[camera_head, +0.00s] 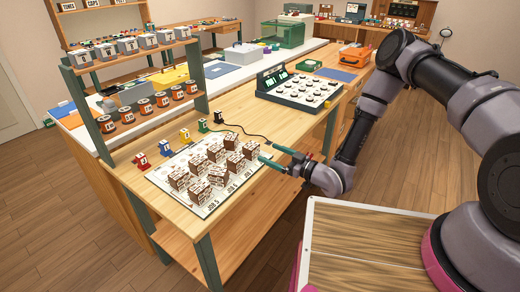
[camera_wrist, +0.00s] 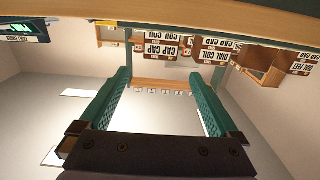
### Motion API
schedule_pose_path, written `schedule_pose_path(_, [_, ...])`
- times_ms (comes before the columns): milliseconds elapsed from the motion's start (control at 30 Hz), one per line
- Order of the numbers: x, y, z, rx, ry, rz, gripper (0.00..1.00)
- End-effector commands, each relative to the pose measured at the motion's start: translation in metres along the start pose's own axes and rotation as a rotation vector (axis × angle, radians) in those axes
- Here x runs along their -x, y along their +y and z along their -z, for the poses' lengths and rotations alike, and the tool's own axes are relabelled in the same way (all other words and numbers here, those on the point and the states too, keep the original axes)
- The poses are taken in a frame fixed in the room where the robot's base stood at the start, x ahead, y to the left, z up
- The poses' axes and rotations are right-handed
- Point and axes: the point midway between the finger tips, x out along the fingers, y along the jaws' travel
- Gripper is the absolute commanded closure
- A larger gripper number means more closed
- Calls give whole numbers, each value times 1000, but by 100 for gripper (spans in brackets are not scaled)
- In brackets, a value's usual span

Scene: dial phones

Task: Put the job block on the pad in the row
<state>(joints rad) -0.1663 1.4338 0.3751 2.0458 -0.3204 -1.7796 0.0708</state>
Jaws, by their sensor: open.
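A white board (camera_head: 158,178) with printed JOB labels along its front edge lies on the wooden bench. Several brown blocks with white lettering (camera_head: 217,152) stand on it in rows. I cannot tell which is the job block, and any bare pad is hard to make out. My gripper (camera_head: 268,154) is at the board's right edge, beside the blocks, open and empty. In the wrist view the two green fingers (camera_wrist: 159,78) are wide apart with nothing held between them. Brown blocks marked CAP CAP (camera_wrist: 160,46) and DIAL COIL (camera_wrist: 212,52) show beyond them, upside down.
Small red (camera_head: 141,161), yellow (camera_head: 185,136) and green pieces stand behind the board. A rack of orange spools (camera_head: 145,107) and grey blocks rises at the left. A dark green keyed panel (camera_head: 300,90) sits farther right.

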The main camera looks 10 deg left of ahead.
Motion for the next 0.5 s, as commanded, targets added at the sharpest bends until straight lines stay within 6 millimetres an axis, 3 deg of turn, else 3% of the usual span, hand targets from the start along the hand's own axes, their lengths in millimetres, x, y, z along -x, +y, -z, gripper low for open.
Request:
schedule_pose_path(200, [24,0,0,-1,0,-1,3])
schedule_pose_path(500, [25,8,4,8,-18,-4,3])
